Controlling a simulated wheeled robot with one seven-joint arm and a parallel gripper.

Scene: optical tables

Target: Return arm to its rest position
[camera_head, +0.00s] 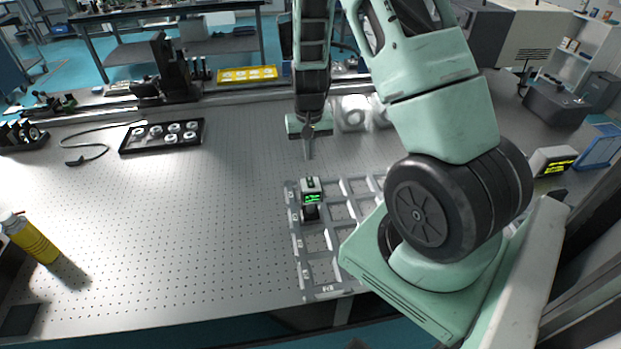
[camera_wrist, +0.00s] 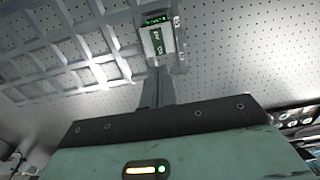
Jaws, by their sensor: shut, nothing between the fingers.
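My arm reaches over the perforated optical table (camera_head: 200,230) from the right. My gripper (camera_head: 308,154) points down above the table, just behind the grey grid tray (camera_head: 302,270). Its fingers are shut with nothing between them. A small device with a green lit display (camera_head: 312,197) stands upright in a back left compartment of the tray, apart from the gripper. In the wrist view the shut fingers (camera_wrist: 156,78) show in front of the device (camera_wrist: 157,38), with the tray (camera_wrist: 70,50) to the left. My arm hides the right part of the tray.
A black tray with round parts (camera_head: 163,136) lies at the back left. A yellow bottle (camera_head: 30,240) stands at the left edge. A yellow tray (camera_head: 247,74) and black optical mounts (camera_head: 172,70) are at the back. A display box (camera_head: 553,162) sits at right. The table's left middle is clear.

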